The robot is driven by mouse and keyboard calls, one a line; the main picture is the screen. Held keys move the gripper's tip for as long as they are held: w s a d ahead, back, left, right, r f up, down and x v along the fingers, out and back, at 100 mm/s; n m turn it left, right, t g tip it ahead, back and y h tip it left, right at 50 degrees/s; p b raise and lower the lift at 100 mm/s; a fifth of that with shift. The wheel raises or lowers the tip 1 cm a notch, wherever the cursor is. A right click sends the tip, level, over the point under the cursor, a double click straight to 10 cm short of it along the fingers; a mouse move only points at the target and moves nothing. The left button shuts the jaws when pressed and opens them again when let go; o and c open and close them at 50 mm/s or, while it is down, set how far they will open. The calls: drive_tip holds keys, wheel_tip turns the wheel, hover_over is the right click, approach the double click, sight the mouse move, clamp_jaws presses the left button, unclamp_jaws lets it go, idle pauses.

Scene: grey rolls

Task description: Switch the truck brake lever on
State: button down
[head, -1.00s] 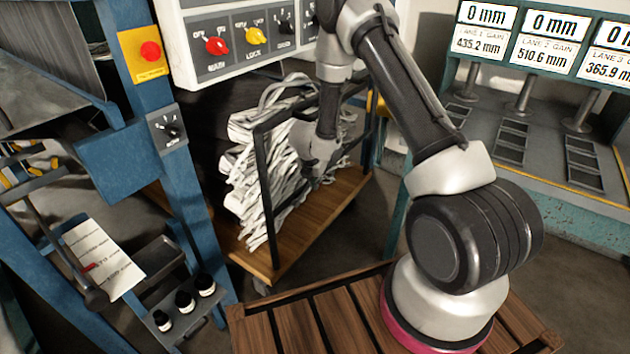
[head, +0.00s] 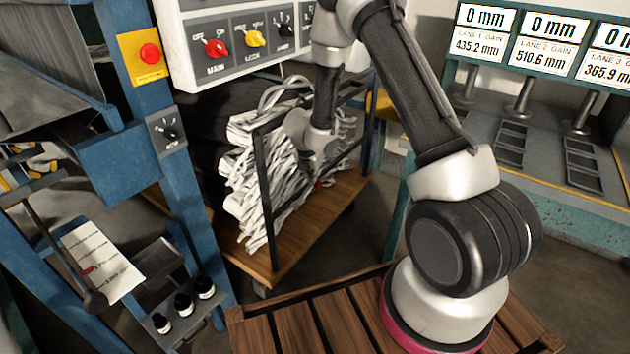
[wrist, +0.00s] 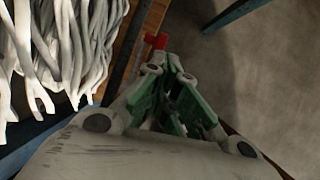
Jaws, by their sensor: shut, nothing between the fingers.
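The truck (head: 290,265) is a cart with a wooden deck and a black frame, standing behind my arm. A small red piece (wrist: 157,40), which looks like the end of its brake lever, shows just beyond my fingertips in the wrist view. It is a small red spot (head: 318,183) in the head view. The rest of the lever is hidden or too small to tell. My gripper (head: 316,170) is shut and empty beside the truck's frame. Its green-padded fingers also show in the wrist view (wrist: 168,68). I cannot tell whether they touch the red piece.
White strips (head: 250,180) fill the truck. A control panel (head: 235,50) with red and yellow knobs hangs above. A blue machine post (head: 185,200) stands left, a bench with displays (head: 550,130) right. Bare floor (wrist: 270,75) lies right of my fingers.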

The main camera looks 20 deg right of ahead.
drive_tip(key=shift+v, duration=0.75)
drive_tip(key=s+d+r+m+g+h, duration=0.3)
drive_tip(key=s+d+r+m+g, duration=0.1)
drive_tip(key=s+d+r+m, duration=0.95)
drive_tip(key=s+a+r+m+t+y, duration=0.2)
drive_tip(key=s+r+m, duration=0.4)
drive_tip(key=s+r, duration=0.5)
drive_tip(key=s+a+r+m+t+y, duration=0.3)
drive_tip(key=s+r+m, duration=0.4)
drive_tip(key=s+r, duration=0.4)
drive_tip(key=shift+s+y, duration=0.4)
drive_tip(key=shift+s, duration=0.15)
